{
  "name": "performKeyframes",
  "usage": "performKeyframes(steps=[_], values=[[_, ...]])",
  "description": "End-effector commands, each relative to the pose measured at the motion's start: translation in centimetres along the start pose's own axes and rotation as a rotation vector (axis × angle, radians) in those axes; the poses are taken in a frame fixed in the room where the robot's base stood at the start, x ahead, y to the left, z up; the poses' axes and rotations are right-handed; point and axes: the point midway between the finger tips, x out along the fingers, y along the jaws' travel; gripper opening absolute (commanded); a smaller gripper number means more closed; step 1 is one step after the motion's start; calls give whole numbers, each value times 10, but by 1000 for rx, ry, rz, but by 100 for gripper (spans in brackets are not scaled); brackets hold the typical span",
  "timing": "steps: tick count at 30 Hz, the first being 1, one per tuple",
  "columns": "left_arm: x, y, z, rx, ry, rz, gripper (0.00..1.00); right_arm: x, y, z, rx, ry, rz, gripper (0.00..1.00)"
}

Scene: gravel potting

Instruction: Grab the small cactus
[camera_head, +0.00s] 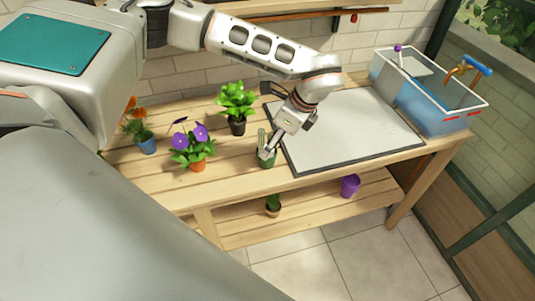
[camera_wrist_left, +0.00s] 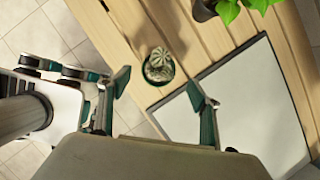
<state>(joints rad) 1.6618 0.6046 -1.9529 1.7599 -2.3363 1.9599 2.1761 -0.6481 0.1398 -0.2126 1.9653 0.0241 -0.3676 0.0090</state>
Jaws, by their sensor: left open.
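The small cactus (camera_head: 262,139) stands upright in a dark green pot (camera_head: 266,158) near the front edge of the wooden table, left of the grey mat. It also shows in the left wrist view, where the cactus (camera_wrist_left: 160,62) is seen from above. My left gripper (camera_head: 273,147) is close beside the cactus on its right side in the head view, partly covering it. In the left wrist view the fingers of my left gripper (camera_wrist_left: 162,88) are spread wide and empty, with the cactus ahead between their lines. I cannot tell whether a finger touches the pot. My right gripper is not seen.
A leafy green plant (camera_head: 237,101) stands behind the cactus; a purple-flowered plant (camera_head: 190,146) and an orange-flowered plant (camera_head: 137,128) stand left. The grey mat (camera_head: 350,130) is bare. The lower shelf holds a small plant (camera_head: 273,204) and purple pot (camera_head: 350,186).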

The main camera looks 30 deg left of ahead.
Motion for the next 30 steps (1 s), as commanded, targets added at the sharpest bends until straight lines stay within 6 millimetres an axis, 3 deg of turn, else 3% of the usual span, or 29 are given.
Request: performKeyframes(steps=[15, 24, 30], values=[[62, 3, -2, 6, 3, 3, 63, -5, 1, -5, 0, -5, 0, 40], [67, 3, -2, 6, 3, 1, 63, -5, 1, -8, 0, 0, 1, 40], [67, 3, -2, 7, 4, 1, 15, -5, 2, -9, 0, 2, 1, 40]])
